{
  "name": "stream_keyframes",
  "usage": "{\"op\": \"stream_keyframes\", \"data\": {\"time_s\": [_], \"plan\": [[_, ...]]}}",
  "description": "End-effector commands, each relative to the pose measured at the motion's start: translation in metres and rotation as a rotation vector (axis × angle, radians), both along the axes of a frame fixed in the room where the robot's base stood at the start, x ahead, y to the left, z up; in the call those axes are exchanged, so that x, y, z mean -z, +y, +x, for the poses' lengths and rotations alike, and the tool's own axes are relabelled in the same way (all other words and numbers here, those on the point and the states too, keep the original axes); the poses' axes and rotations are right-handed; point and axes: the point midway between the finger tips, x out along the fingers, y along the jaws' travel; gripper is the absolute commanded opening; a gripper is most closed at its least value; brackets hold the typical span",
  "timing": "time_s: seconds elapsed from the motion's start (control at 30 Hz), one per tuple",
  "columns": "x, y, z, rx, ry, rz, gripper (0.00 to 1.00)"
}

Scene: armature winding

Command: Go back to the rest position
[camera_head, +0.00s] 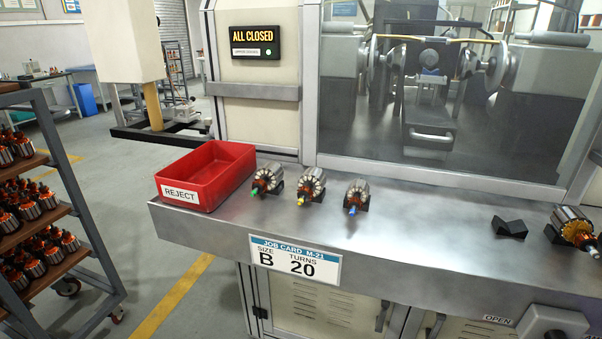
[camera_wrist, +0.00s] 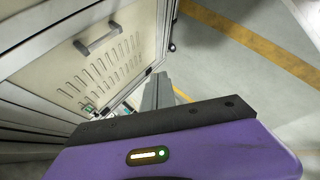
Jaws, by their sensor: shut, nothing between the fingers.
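My gripper (camera_wrist: 157,92) shows in the wrist view as grey fingers close together beyond a purple housing. It is shut and empty, with the cabinet front on one side and the floor below. It is clear of the armatures. In the head view three armatures stand in a row on the steel ledge (camera_head: 420,237): one with a green tip (camera_head: 266,179), one with a yellow tip (camera_head: 311,185) and one with a blue tip (camera_head: 357,194). Another armature (camera_head: 575,228) sits at the right edge on a black block.
An empty red REJECT bin (camera_head: 205,177) stands at the ledge's left end. An empty black V-block (camera_head: 510,227) is at right. A job card (camera_head: 296,259) reads size B, 20 turns. The sign (camera_head: 254,42) reads ALL CLOSED. A loaded rack (camera_head: 57,180) stands left; floor between is clear.

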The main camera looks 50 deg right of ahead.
Motion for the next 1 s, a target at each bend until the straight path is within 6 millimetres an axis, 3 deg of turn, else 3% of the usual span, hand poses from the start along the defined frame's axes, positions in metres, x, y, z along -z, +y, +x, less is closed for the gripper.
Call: {"op": "stream_keyframes", "data": {"time_s": [0.03, 0.1, 0.2, 0.3, 0.4, 0.5, 0.6, 1.0], "plan": [[-0.017, 0.034, 0.001, -0.012, -0.012, 0.109, 0.0], [-0.037, 0.078, 0.006, -0.029, -0.044, 0.256, 0.0], [-0.08, 0.132, 0.017, -0.036, -0.124, 0.448, 0.0], [-0.135, 0.172, 0.031, -0.019, -0.234, 0.62, 0.0], [-0.194, 0.198, 0.046, 0.028, -0.359, 0.773, 0.0], [-0.247, 0.208, 0.056, 0.098, -0.473, 0.896, 0.0], [-0.287, 0.21, 0.062, 0.191, -0.549, 0.989, 0.0], [-0.292, 0.206, 0.058, 0.248, -0.565, 0.986, 0.0]]}}
